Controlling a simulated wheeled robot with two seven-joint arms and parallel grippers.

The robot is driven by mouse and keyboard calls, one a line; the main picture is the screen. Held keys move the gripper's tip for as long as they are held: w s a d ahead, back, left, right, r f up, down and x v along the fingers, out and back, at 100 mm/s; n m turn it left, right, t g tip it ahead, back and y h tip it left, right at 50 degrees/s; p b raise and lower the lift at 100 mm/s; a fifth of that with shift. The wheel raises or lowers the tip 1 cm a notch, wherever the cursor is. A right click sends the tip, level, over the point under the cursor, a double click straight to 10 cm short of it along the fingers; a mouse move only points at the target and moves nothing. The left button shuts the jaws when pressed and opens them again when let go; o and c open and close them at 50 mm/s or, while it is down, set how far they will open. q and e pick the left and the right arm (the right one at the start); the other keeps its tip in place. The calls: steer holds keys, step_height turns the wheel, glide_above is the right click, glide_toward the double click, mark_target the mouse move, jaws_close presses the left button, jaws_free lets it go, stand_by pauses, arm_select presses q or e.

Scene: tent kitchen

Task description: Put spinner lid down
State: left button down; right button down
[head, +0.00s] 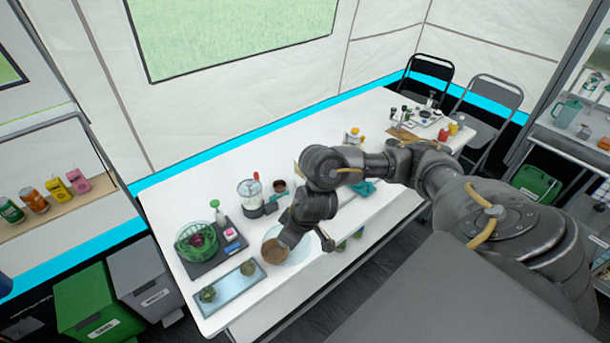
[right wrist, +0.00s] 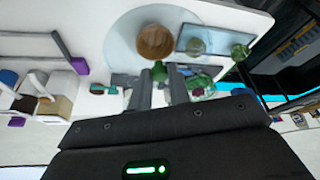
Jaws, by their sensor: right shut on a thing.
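The spinner lid (head: 300,246) appears as a pale, see-through round disc by my right gripper (head: 283,242). In the right wrist view, the lid (right wrist: 125,38) spreads just past the fingertips of the gripper (right wrist: 166,75), which is shut on it. The exact grip and the lid's height above the table are unclear. The open green salad spinner bowl (head: 197,240) stands left of the gripper on a dark mat, with something dark red inside. It also shows partly behind the fingers in the right wrist view (right wrist: 202,85). My left gripper is out of view.
A brown bowl (head: 274,251) overlaps the disc's outline. A blue-grey tray (head: 229,288) with green items lies at the table's near left. A glass-jar appliance (head: 250,193) and a green-topped bottle (head: 216,212) stand behind. The white table (head: 345,228) has free room near its front edge.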

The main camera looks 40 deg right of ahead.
steer(key=w+d+f+b, duration=0.1)
steer(key=d, duration=0.1)
steer(key=w+d+f+b, duration=0.1)
steer(key=b, duration=0.1)
steer(key=w+d+f+b, duration=0.1)
steer(key=d+f, duration=0.1)
steer(key=shift+w+d, duration=0.1)
steer(key=shift+d, duration=0.25)
steer(key=w+d+f, duration=0.1)
steer(key=d, duration=0.1)
steer(key=w+d+f+b, duration=0.1)
steer(key=f, duration=0.1)
steer(key=w+d+f, duration=0.1)
steer(key=d+f, duration=0.1)
steer(key=shift+w+d, duration=0.2)
steer(key=shift+d, duration=0.1)
steer(key=shift+w+d+f, duration=0.1)
steer(key=shift+d+f, duration=0.15)
steer(key=shift+f, duration=0.1)
steer(key=shift+w+d+f+b, duration=0.15)
steer(key=shift+f+b, duration=0.3)
steer(key=shift+f, duration=1.25)
steer(key=shift+f, duration=0.1)
steer(key=c, duration=1.3)
jaws_free()
